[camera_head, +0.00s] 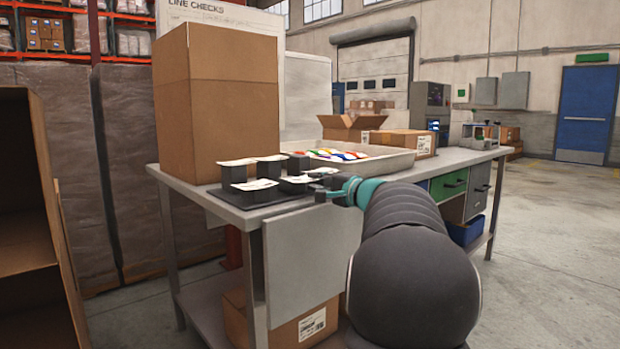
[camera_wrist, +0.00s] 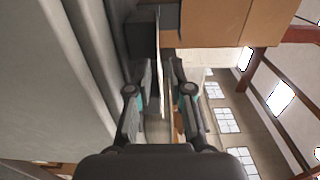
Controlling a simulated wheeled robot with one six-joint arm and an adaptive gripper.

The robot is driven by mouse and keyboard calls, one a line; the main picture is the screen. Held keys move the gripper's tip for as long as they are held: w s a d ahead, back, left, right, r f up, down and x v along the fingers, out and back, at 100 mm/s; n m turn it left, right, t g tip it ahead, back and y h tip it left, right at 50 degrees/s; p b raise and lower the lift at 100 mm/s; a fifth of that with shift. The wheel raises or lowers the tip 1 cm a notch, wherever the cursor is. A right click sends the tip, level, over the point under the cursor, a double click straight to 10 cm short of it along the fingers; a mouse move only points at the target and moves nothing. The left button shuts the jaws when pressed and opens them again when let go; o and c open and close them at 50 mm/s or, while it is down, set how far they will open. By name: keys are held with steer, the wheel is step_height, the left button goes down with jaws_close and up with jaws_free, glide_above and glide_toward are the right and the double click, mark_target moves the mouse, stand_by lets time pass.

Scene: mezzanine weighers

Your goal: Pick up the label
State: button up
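Several black holders stand on a dark tray (camera_head: 232,199) at the near left end of the bench, with white labels on their tops. One white label (camera_head: 255,185) is at the front; another label (camera_head: 300,179) is close to my gripper (camera_head: 325,187). My gripper reaches in from the right at the tray's right side. In the wrist view, my gripper (camera_wrist: 161,68) has its fingers apart, with a thin pale label edge (camera_wrist: 161,85) between them, seen edge-on. Gaps seem to show on both sides, though contact is hard to judge. A dark holder (camera_wrist: 145,38) lies beyond the fingertips.
A tall cardboard box (camera_head: 216,100) stands behind the tray at left. A pale bin (camera_head: 385,160) with colourful packets is to the right on the metal bench (camera_head: 195,192). An open carton (camera_head: 350,127) and a closed carton (camera_head: 403,141) stand further back. Floor at right is clear.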

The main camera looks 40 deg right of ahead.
steer(key=shift+w+a, duration=0.1)
steer(key=shift+w, duration=0.8)
jaws_close()
steer(key=shift+r, duration=0.1)
step_height(320, 180, up, 2)
steer(key=shift+r+p, duration=0.2)
steer(key=shift+p, duration=0.55)
steer(key=shift+f, duration=0.1)
